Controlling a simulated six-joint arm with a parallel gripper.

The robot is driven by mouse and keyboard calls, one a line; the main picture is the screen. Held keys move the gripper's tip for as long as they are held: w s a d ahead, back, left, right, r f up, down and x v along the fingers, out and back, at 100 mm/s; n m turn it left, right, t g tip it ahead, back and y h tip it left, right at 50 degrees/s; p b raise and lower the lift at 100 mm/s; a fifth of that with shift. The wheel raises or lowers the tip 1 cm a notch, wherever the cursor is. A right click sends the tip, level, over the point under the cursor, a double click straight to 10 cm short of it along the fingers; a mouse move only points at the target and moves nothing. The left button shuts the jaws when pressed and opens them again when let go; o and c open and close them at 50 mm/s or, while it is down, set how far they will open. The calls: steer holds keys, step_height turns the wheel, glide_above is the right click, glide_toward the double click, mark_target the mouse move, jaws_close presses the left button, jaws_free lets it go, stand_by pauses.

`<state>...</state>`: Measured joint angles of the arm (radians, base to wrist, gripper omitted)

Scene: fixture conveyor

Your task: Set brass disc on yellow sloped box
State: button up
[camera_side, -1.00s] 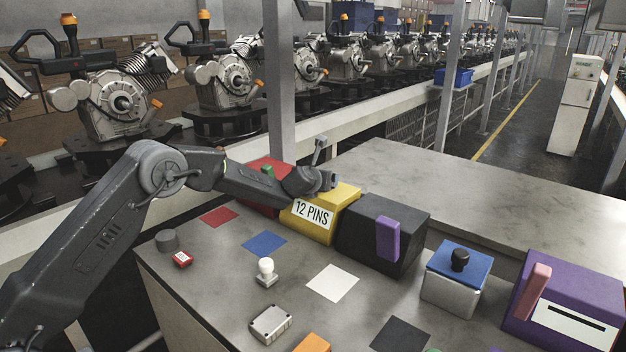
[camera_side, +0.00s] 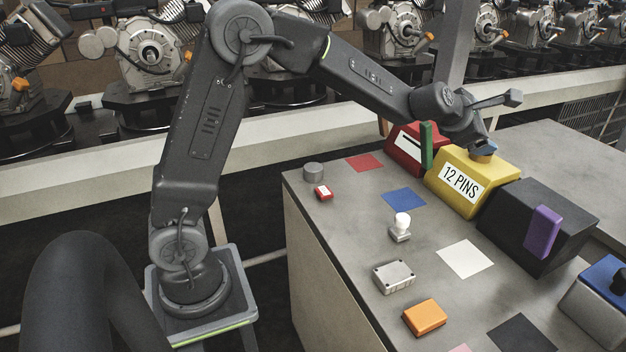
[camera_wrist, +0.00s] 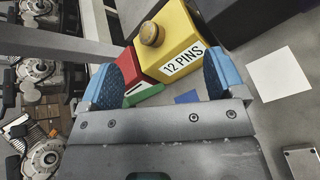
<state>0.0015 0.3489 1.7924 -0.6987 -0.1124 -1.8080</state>
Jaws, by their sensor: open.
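The yellow sloped box (camera_side: 451,193), labelled "12 PINS", stands on the grey table between a red box and a black box. It also shows in the wrist view (camera_wrist: 179,32). The brass disc (camera_wrist: 152,33) rests on the yellow box's upper face in the wrist view. The disc lies beyond the fingertips. In the side view my gripper (camera_side: 484,150) is close above the box's top; contact is unclear.
The red box (camera_side: 405,147) with a green panel (camera_side: 427,146) is left of the yellow box, and the black box (camera_side: 520,225) with a purple panel is right. A white knob (camera_side: 402,226), metal case (camera_side: 393,276) and orange block (camera_side: 424,317) lie in front, among coloured squares.

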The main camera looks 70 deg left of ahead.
steer(key=s+d+r+m+g+h, duration=0.1)
steer(key=s+d+r+m+g, duration=0.1)
steer(key=s+m, duration=0.7)
steer(key=s+d+r+m+g+h, duration=0.1)
steer(key=s+d+r+m+h, duration=0.1)
steer(key=s+m, duration=0.7)
steer(key=s+a+f+m+g+y, duration=0.1)
steer(key=s+m, duration=0.4)
steer(key=s, duration=0.5)
steer(key=s+f+m+g+y, duration=0.1)
steer(key=s+f+m, duration=0.3)
steer(key=s, duration=0.6)
steer(key=shift+s+a+f+m+g, duration=0.3)
steer(key=shift+a+m+g, duration=0.1)
steer(key=shift+m+g, duration=0.6)
